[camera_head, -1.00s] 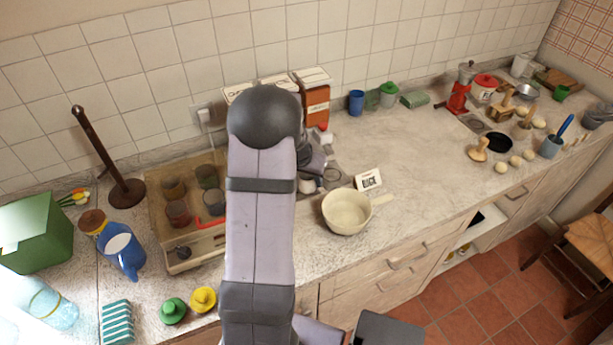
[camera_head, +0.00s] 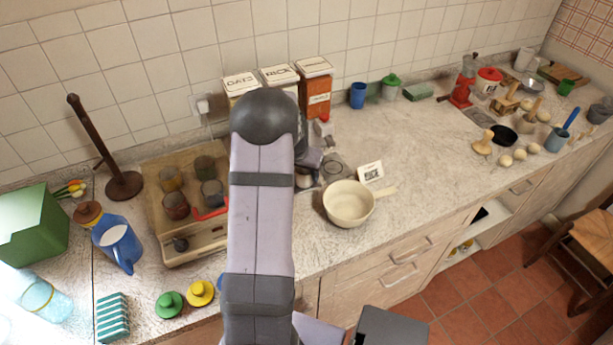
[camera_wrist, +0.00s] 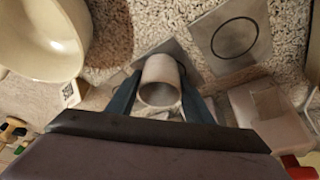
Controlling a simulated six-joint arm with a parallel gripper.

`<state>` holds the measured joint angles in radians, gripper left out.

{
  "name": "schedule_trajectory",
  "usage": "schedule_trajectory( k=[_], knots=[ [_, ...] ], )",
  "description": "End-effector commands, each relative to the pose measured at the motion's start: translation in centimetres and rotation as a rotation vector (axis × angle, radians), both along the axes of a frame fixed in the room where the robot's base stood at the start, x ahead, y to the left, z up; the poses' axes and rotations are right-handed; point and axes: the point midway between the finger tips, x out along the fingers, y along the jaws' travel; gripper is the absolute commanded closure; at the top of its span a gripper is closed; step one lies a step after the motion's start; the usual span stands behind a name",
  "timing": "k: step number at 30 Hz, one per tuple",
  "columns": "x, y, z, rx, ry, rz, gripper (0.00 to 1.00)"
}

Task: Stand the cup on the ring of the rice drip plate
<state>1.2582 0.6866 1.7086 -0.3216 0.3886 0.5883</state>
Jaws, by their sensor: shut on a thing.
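My gripper (camera_wrist: 160,92) is shut on a pale grey cup (camera_wrist: 158,72), one finger on each side of it. The cup is above the counter, with its round opening facing the wrist camera. A grey square plate (camera_wrist: 183,50) shows partly behind the cup; I cannot tell whether they touch. Another grey plate (camera_wrist: 259,51) with a dark ring lies to the upper right in the wrist view. A small white card (camera_head: 370,172) stands near the plates; its print is too blurred to read. In the head view my arm hides part of this area.
A cream bowl (camera_head: 349,205) with a handle stands close to the plates. Labelled canisters (camera_head: 318,95) stand at the wall behind. A wooden tray (camera_head: 160,220) with several dark jars lies left of my arm.

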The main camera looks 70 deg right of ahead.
Motion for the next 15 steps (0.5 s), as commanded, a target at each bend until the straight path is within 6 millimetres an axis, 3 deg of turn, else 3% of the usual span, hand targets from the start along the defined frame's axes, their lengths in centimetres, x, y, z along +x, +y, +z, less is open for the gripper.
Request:
schedule_trajectory(
  k=[15],
  knots=[
    [1.4, -1.4, 0.0, -0.001, -0.001, 0.0, 0.77]
  ],
)
